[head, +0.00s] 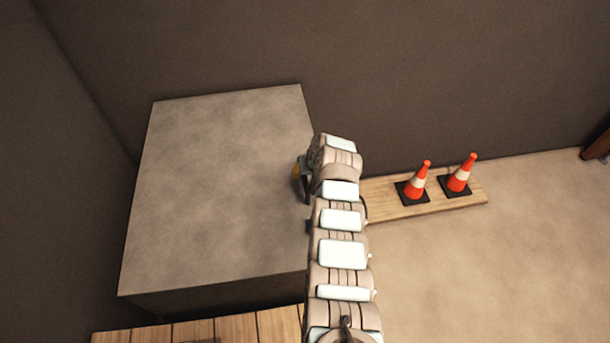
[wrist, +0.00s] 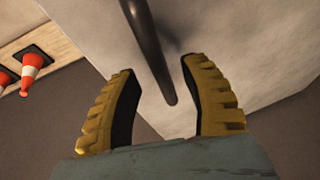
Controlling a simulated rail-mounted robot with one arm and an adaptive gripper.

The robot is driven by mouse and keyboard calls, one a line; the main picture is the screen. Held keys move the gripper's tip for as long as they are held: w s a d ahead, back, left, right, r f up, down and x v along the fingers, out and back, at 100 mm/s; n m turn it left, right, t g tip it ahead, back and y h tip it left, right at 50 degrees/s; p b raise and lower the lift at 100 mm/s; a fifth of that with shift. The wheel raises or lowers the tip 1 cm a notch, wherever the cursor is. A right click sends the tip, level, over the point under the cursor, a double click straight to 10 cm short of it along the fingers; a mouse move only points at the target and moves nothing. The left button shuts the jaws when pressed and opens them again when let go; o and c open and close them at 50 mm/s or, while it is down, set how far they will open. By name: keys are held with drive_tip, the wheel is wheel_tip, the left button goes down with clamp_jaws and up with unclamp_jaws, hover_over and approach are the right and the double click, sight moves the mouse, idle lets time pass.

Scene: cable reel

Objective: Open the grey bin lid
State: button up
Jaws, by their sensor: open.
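The grey bin lid (head: 215,190) is a large flat grey slab that fills the left middle of the head view. It looks shut, lying flat on the bin body (head: 220,293). A dark rod, which looks like a handle (wrist: 150,45), stands out from the grey surface in the wrist view. My gripper (wrist: 161,68) is open, with its two yellow ribbed fingers on either side of the rod's end and visible gaps to both. In the head view my gripper (head: 301,172) is at the lid's right edge, mostly hidden by my arm.
Two orange and white cones (head: 415,182) (head: 459,174) stand on a wooden board (head: 430,207) to the right of the bin. Wooden planks (head: 240,327) lie in front of the bin. Dark walls (head: 420,70) close off the back and left. The floor (head: 480,270) at the right is clear.

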drive_tip(key=shift+w+a+f, duration=0.1)
drive_tip(key=shift+w+f, duration=0.1)
drive_tip(key=shift+f, duration=0.45)
drive_tip(key=shift+f, duration=0.1)
clamp_jaws()
